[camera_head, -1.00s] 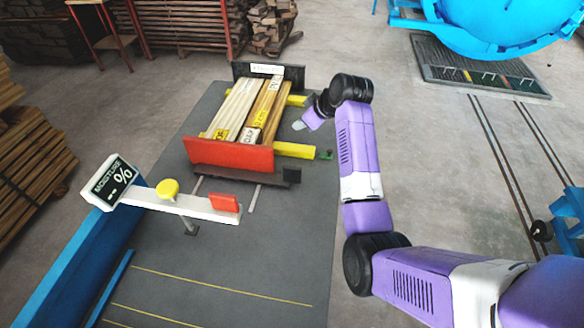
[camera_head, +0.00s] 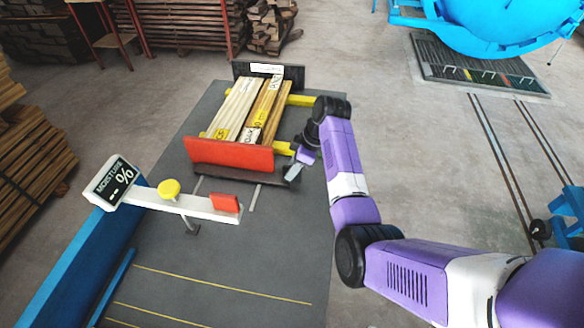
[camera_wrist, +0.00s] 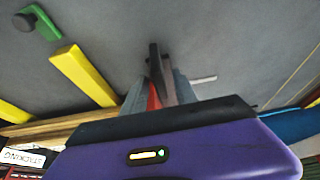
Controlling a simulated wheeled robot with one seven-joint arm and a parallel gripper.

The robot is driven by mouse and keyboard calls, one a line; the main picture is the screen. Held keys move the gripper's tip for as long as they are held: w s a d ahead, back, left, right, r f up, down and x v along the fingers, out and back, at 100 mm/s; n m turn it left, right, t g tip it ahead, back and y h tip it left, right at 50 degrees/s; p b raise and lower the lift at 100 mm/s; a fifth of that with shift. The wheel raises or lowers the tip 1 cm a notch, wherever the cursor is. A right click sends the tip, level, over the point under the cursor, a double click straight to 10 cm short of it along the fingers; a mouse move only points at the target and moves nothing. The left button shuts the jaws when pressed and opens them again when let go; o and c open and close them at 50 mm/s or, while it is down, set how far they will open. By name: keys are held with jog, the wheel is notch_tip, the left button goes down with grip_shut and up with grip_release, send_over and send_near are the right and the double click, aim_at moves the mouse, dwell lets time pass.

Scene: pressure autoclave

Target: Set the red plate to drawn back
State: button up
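The red plate (camera_head: 228,153) stands upright across the near end of the stacked boards in the head view. It sits on a dark base bar (camera_head: 235,174) that has a dark block at its right end. My gripper (camera_head: 292,172) is at that right end, over the block, which it largely hides. In the wrist view, my grey fingers (camera_wrist: 158,92) are apart, with the dark block (camera_wrist: 154,62) and a strip of the red plate (camera_wrist: 153,97) showing between them. I cannot tell whether either finger touches the block.
Several boards (camera_head: 238,105) lie between the red plate and a dark far plate (camera_head: 296,74). Yellow bars (camera_wrist: 82,75) stick out on the right, with a green piece (camera_wrist: 40,22) nearby. A moisture gauge (camera_head: 115,183) on a white arm stands nearer. The grey table front (camera_head: 230,270) is clear.

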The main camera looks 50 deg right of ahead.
jog(key=shift+w+a+f, duration=0.1)
jog(key=shift+f, duration=0.25)
grip_shut()
dwell(1.2)
